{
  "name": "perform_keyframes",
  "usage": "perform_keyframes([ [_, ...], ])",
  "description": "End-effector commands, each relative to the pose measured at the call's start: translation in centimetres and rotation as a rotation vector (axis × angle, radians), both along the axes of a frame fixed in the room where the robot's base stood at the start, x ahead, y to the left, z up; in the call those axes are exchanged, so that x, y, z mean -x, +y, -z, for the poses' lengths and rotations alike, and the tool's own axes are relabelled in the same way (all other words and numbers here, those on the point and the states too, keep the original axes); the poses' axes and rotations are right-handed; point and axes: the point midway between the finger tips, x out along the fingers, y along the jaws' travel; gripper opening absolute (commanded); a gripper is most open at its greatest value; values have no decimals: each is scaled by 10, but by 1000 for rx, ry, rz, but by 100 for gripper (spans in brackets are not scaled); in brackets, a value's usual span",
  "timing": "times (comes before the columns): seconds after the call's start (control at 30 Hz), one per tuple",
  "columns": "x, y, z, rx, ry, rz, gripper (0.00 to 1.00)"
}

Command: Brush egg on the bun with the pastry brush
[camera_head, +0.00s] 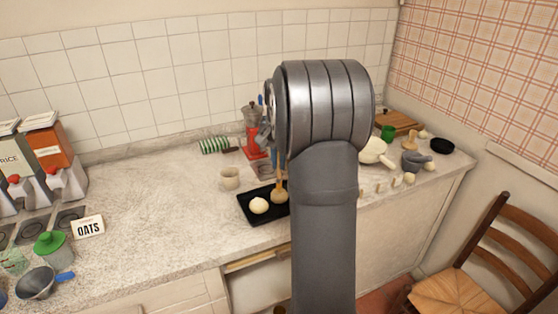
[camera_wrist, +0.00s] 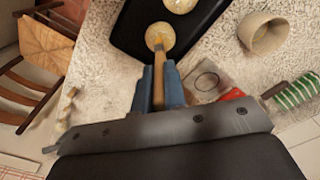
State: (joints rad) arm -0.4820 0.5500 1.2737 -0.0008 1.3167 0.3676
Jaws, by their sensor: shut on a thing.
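My gripper (camera_wrist: 158,70) has blue fingers shut on the wooden handle of the pastry brush (camera_wrist: 158,62). The brush reaches away from the fingers to a round, glossy yellowish bun (camera_wrist: 160,36) on the black tray (camera_wrist: 125,30). The brush tip seems to meet this bun; I cannot tell if it touches. A second pale bun (camera_wrist: 181,4) lies beside it, cut by the top edge. In the head view, the tray (camera_head: 247,207) holds a pale bun (camera_head: 259,205) and a browner one (camera_head: 279,196) below the brush. My arm hides most of the gripper there.
A beige cup (camera_head: 230,178) stands behind the tray; it also shows in the wrist view (camera_wrist: 263,34). The counter left of the tray is clear up to the OATS sign (camera_head: 89,228).

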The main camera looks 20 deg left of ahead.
Motion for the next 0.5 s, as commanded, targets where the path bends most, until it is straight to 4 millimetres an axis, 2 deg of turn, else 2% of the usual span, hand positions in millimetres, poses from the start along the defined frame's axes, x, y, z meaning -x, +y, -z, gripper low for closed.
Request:
perform_keyframes([
  [0.5, 0, 0, 5, 0, 1, 0, 0],
])
